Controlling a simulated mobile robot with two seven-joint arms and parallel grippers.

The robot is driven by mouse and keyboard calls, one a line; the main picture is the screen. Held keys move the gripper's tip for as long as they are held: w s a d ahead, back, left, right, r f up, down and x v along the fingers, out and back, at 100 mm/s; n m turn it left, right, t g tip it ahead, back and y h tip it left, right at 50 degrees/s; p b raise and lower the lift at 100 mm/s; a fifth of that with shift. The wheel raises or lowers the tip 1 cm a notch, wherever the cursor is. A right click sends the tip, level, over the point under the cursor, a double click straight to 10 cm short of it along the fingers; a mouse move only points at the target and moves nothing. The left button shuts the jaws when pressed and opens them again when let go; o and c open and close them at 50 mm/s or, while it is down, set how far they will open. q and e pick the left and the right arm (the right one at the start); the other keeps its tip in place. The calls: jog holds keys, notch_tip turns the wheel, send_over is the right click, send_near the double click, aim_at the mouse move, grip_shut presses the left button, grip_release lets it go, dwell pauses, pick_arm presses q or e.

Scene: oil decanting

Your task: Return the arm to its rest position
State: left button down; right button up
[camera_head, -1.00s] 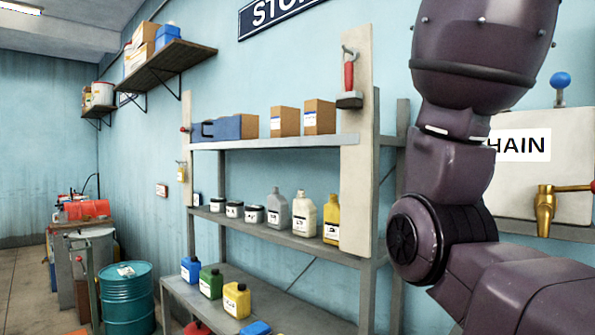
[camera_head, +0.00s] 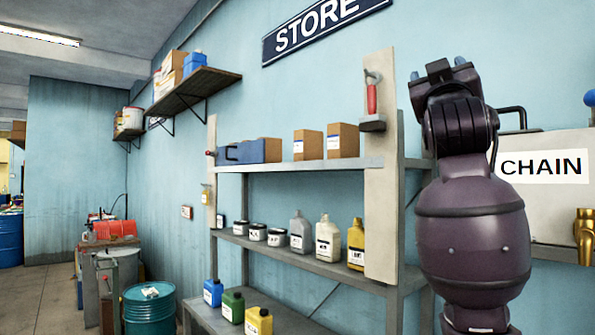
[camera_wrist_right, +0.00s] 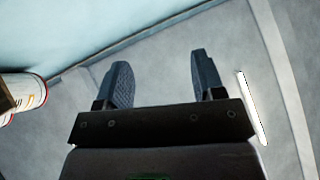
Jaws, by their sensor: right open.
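My right arm stands upright at the right of the head view, in front of the wall and beside the shelf's right post. My right gripper (camera_head: 438,72) is at its top, pointing up. In the right wrist view the two dark fingers (camera_wrist_right: 162,78) are apart with nothing between them, so it is open and empty. My left gripper is in no view.
A grey shelf rack (camera_head: 300,165) holds boxes, jars and bottles left of my arm. A tank marked CHAIN (camera_head: 545,195) with a brass tap (camera_head: 585,236) is close on the right, partly behind the arm. A teal drum (camera_head: 150,310) stands lower left.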

jog(key=w+a+f+n+y, duration=0.15)
jog(key=w+f+y, duration=0.25)
jog(key=f, duration=0.7)
jog(key=w+a+f+n+y, duration=0.1)
jog(key=w+f+n+y, duration=0.3)
jog(key=f, duration=0.6)
notch_tip(320, 180, down, 26)
jog(key=s+d+g+y, duration=0.1)
jog(key=s+g+y, duration=0.2)
jog(key=g, duration=0.1)
jog(key=s+d+f+m+g, duration=0.15)
jog(key=s+f, duration=0.45)
jog(key=f, duration=0.6)
jog(key=s+d+f+m+g, duration=0.1)
jog(key=s+f+g, duration=0.35)
jog(key=f, duration=0.85)
jog(key=s+d+f+g+h, duration=0.1)
jog(key=s+f, duration=0.6)
jog(key=s, duration=0.3)
jog(key=s+d+f+m+g+h, duration=0.1)
jog(key=s+d+f+g, duration=0.1)
jog(key=s+f, duration=0.6)
jog(key=s, duration=0.2)
jog(key=shift+s, duration=0.35)
